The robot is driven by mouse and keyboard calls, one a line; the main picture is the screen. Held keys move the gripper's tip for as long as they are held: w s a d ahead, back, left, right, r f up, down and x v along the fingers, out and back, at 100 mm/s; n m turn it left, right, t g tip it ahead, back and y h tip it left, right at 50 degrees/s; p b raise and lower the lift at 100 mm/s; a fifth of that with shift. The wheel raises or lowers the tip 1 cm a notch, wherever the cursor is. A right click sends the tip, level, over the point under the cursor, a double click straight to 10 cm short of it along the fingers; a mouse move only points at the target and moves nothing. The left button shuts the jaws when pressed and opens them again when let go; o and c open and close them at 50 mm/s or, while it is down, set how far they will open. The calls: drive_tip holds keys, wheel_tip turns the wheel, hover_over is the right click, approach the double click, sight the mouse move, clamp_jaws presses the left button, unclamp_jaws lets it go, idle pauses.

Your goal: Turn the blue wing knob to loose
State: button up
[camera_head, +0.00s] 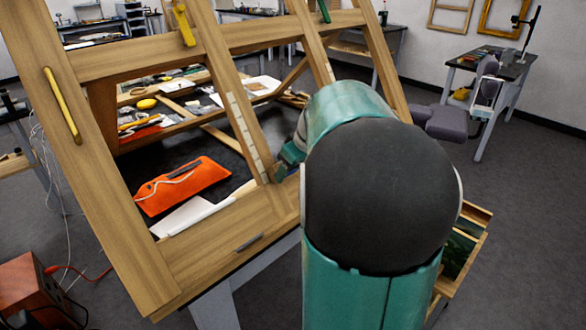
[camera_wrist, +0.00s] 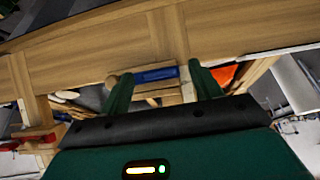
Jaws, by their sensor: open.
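The blue wing knob (camera_wrist: 155,75) shows in the wrist view as a long blue bar, nearly level in the picture, on a wooden piece just below a broad wooden beam. My gripper (camera_wrist: 160,70) is open, its two green fingers on either side of the knob's ends. The gaps are small, and I cannot tell whether either finger touches the knob. In the head view the knob is not visible, and my arm blocks much of the right side of the wooden frame (camera_head: 205,250).
The frame carries a yellow bar (camera_head: 62,105), another yellow piece (camera_head: 184,24) and a green one (camera_head: 325,10). An orange pouch (camera_head: 183,187) lies behind its lower beam. A reddish box (camera_head: 38,290) with a red cable stands at lower left. Open grey floor lies to the right.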

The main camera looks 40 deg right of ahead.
drive_tip(key=v, duration=1.3)
drive_tip(key=shift+s+r, duration=0.2)
drive_tip(key=shift+r, duration=0.1)
drive_tip(key=s+a+f, duration=0.1)
drive_tip(key=a+f, duration=0.2)
drive_tip(key=a, duration=1.3)
drive_tip(key=s+a+f, duration=0.4)
drive_tip(key=a, duration=0.3)
drive_tip(key=s+a+f, duration=0.4)
drive_tip(key=a, duration=0.4)
drive_tip(key=shift+s, duration=0.35)
